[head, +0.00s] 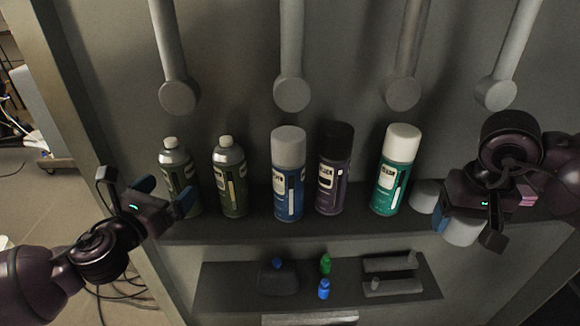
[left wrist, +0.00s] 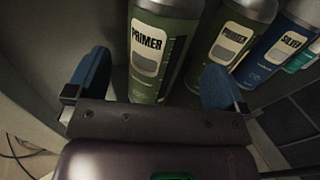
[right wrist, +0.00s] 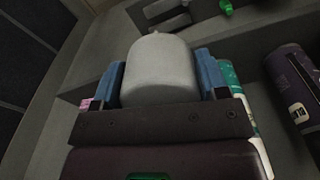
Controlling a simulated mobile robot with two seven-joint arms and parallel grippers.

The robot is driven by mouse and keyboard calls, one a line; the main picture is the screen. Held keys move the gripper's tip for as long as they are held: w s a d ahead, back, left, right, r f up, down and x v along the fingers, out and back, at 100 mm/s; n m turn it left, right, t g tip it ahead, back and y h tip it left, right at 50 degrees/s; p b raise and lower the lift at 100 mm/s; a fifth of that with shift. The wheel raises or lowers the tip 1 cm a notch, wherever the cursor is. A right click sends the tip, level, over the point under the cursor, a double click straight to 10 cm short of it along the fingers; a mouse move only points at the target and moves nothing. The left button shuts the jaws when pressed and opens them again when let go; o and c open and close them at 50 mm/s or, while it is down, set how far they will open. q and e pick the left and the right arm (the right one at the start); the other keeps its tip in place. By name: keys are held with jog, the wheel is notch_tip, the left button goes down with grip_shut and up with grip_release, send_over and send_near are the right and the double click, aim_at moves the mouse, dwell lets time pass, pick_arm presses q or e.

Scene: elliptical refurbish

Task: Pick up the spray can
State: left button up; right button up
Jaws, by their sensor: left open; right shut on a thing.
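Spray cans stand upright in a row on the shelf. Two green cans labelled PRIMER, the leftmost (head: 177,176) and its neighbour (head: 231,180), are at the left; then come a blue can (head: 287,180), a purple can (head: 333,172) and a teal can with a white cap (head: 394,175). My left gripper (head: 165,196) is open and empty at the leftmost green can. In the left wrist view this can (left wrist: 150,62) shows between and beyond the spread fingers; contact cannot be told. My right gripper (head: 465,226) is shut on a pale rounded object (right wrist: 160,72).
A small pale cylinder (head: 425,196) stands right of the teal can. A lower dark ledge (head: 222,282) holds small blue (head: 324,289) and green (head: 325,263) bottles. Grey rods with round ends (head: 292,92) hang above the cans. Cables lie on the floor at left.

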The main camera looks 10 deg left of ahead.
aim_at(171, 138)
pick_arm(q)
jog(key=shift+w+d+f+p, duration=0.15)
jog(key=shift+w+p, duration=0.1)
jog(key=shift+w, duration=1.05)
jog(key=shift+w+d+f+p, duration=0.1)
jog(key=shift+w+p, duration=0.1)
jog(key=shift+w, duration=1.1)
pick_arm(e)
jog(key=shift+r, duration=0.45)
pick_arm(q)
jog(key=c, duration=1.1)
notch_tip(171, 138, up, 10)
jog(key=shift+r+p, duration=0.1)
jog(key=shift+p, duration=0.4)
pick_arm(e)
jog(key=shift+r, duration=0.45)
